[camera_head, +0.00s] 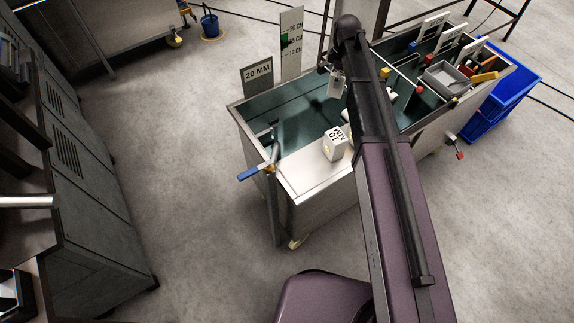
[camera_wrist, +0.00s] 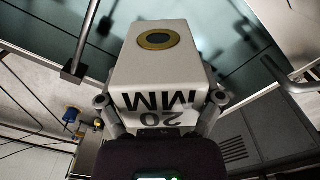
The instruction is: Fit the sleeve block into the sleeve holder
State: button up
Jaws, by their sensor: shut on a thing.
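My gripper (camera_head: 337,74) is shut on a white block, the sleeve block (camera_wrist: 145,72), marked "20 MM". In the wrist view its label is upside down, and a yellow ring around a dark hole shows on its upper face. The fingers grip its two sides. In the head view the block (camera_head: 335,88) hangs above the green-lined bench trough (camera_head: 290,112), apart from the bench. I cannot pick out the sleeve holder with certainty; my arm hides part of the bench.
A blue-handled lever (camera_head: 250,173) sticks out at the left corner. A "20 MM" sign (camera_head: 258,75) and a length scale (camera_head: 291,45) stand behind. A blue bin (camera_head: 502,88) is at right.

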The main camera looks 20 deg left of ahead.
aim_at(288, 149)
jog(key=s+a+f+n+b, duration=0.5)
jog(key=s+a+f+b, duration=0.1)
jog(key=s+f, duration=0.1)
jog(key=s+a+f+n+b, duration=0.5)
jog(key=s+a+f+b, duration=0.1)
jog(key=s, duration=0.4)
jog(key=shift+s+a+f, duration=0.2)
jog(key=shift+s+f, duration=0.05)
jog(key=shift+f, duration=0.1)
jog(key=shift+f+b, duration=0.15)
jog(key=shift+b, duration=0.2)
notch_tip(288, 149, down, 6)
jog(key=b, duration=0.6)
jog(key=shift+f, duration=0.15)
jog(key=shift+f+b, duration=1.75)
jog(key=shift+b, duration=0.15)
jog(key=shift+f, duration=0.15)
jog(key=o, duration=1.1)
jog(key=shift+c, duration=0.2)
